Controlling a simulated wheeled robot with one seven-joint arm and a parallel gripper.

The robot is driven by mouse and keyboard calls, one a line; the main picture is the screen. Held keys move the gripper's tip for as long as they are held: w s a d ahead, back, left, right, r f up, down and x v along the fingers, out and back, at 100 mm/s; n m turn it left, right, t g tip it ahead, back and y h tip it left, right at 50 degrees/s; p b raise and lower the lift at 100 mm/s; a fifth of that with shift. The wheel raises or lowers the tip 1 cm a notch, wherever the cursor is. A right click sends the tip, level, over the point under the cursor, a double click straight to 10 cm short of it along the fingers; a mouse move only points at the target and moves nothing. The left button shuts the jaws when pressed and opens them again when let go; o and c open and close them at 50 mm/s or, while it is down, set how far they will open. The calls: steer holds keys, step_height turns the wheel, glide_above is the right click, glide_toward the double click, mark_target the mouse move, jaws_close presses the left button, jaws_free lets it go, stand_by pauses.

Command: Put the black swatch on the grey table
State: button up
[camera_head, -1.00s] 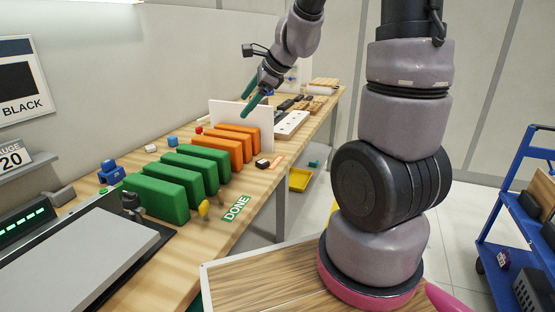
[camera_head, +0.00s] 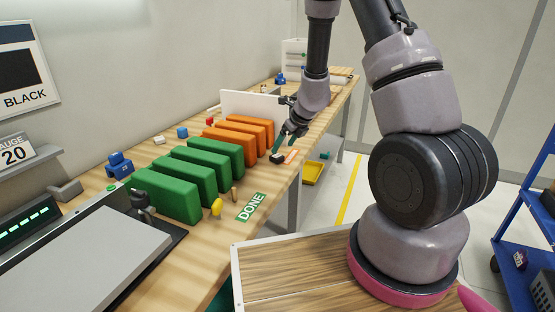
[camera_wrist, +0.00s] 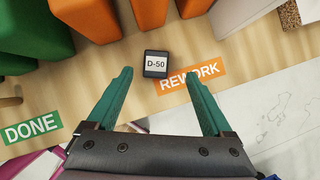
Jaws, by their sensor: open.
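A small black block with a white D-50 label, which looks like the black swatch (camera_head: 277,158), lies on the wooden bench near its front edge. In the wrist view the swatch (camera_wrist: 154,72) lies ahead of and between my green fingertips, beside the orange REWORK label. My gripper (camera_head: 288,143) is open and empty, tilted down just above the swatch; it also shows in the wrist view (camera_wrist: 158,74). I cannot tell the exact gap. The flat grey table (camera_head: 85,250) is at the lower left in the head view, with nothing on it.
Green blocks (camera_head: 163,195) and orange blocks (camera_head: 228,145) stand in a row left of the swatch. The green DONE label (camera_head: 251,207) and a yellow knob (camera_head: 217,207) lie nearer the grey table. A white panel (camera_head: 250,105) stands behind. A blue cart (camera_head: 525,220) is at right.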

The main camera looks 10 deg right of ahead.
mark_target(277, 156)
steer(key=x, duration=0.5)
steer(key=shift+s+a+f, duration=0.15)
steer(key=shift+s+a, duration=0.05)
steer(key=shift+a, duration=0.1)
steer(key=shift+c, duration=0.3)
jaws_close()
